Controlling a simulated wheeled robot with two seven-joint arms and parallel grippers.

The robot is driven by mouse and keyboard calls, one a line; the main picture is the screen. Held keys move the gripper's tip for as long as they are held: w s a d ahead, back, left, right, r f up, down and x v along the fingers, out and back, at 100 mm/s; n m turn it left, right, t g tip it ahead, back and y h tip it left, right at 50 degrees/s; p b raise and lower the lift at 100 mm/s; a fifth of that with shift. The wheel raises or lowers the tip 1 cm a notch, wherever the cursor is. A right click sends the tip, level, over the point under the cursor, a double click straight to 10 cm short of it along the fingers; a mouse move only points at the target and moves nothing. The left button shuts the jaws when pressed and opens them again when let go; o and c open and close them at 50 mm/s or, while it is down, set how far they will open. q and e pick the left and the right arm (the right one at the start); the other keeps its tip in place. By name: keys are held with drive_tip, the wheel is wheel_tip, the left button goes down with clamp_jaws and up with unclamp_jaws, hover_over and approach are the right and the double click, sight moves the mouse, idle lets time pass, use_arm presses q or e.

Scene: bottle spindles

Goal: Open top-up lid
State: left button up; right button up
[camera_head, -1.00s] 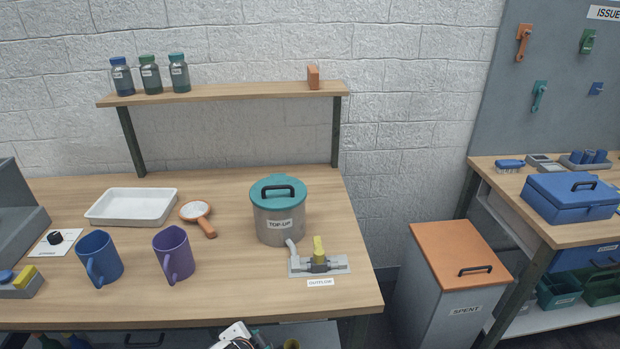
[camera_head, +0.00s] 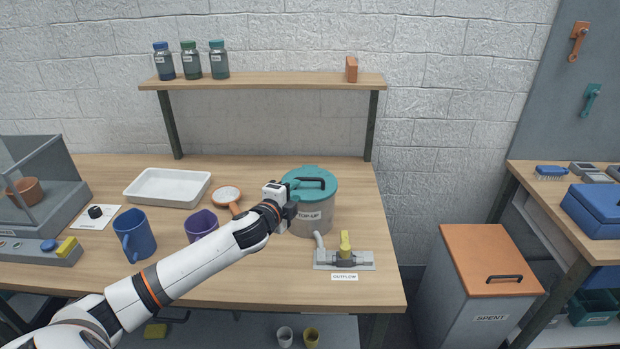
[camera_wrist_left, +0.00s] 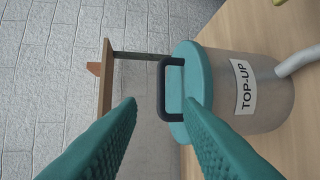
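The top-up pot (camera_head: 318,226) is a grey cylinder labelled TOP-UP on the right part of the bench. Its teal lid (camera_head: 318,172) sits flat on top, with a dark arched handle (camera_head: 313,182). My left gripper (camera_head: 296,190) is at the left edge of the lid, beside the handle, and covers part of it. In the left wrist view the teal fingers (camera_wrist_left: 160,104) are apart and empty. The lid handle (camera_wrist_left: 163,88) shows ahead between the fingertips, and I see no finger closed on it. My right gripper is not in view.
The outflow valve (camera_head: 345,252) with a yellow lever stands in front of the pot. A purple mug (camera_head: 200,226) and round orange-handled tool (camera_head: 229,196) are close to my left arm. A shelf (camera_head: 260,82) is behind. The blue mug (camera_head: 134,236) stands further left.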

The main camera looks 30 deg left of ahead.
sight(308, 180)
use_arm(q)
drive_tip(key=p+x, duration=0.1)
drive_tip(key=x, duration=0.9)
drive_tip(key=shift+d+f, duration=0.1)
clamp_jaws()
